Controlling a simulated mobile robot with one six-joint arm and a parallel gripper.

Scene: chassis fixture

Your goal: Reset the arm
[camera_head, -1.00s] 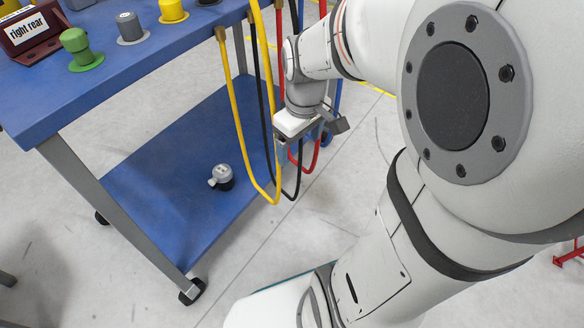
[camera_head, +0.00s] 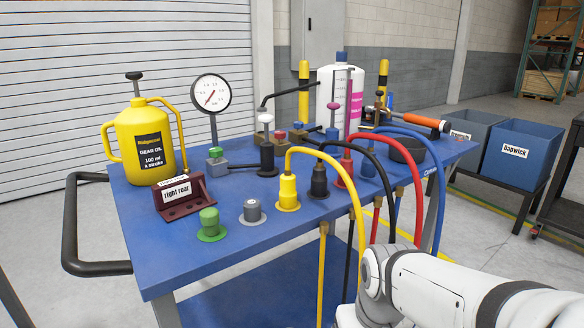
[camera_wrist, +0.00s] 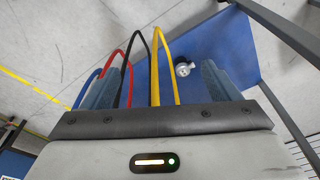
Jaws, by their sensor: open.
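My gripper (camera_wrist: 158,84) shows in the wrist view with its two blue-grey fingers wide apart and nothing between them. It points down past the hanging yellow, black, red and blue hoses toward the floor and the cart's lower shelf (camera_wrist: 215,42). The hoses appear between the fingers in the picture; I cannot tell how near they are, and I see no grip on them. In the head view my white arm (camera_head: 440,285) is at the bottom right, in front of the blue cart (camera_head: 225,245). The gripper itself is out of that view.
A small grey-black fitting (camera_wrist: 183,69) sits on the lower shelf. The cart top carries a yellow oil jug (camera_head: 148,140), a "right rear" block (camera_head: 180,198), a green knob (camera_head: 211,225), a gauge (camera_head: 211,93) and several hose plugs. Blue bins (camera_head: 520,150) stand at the right.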

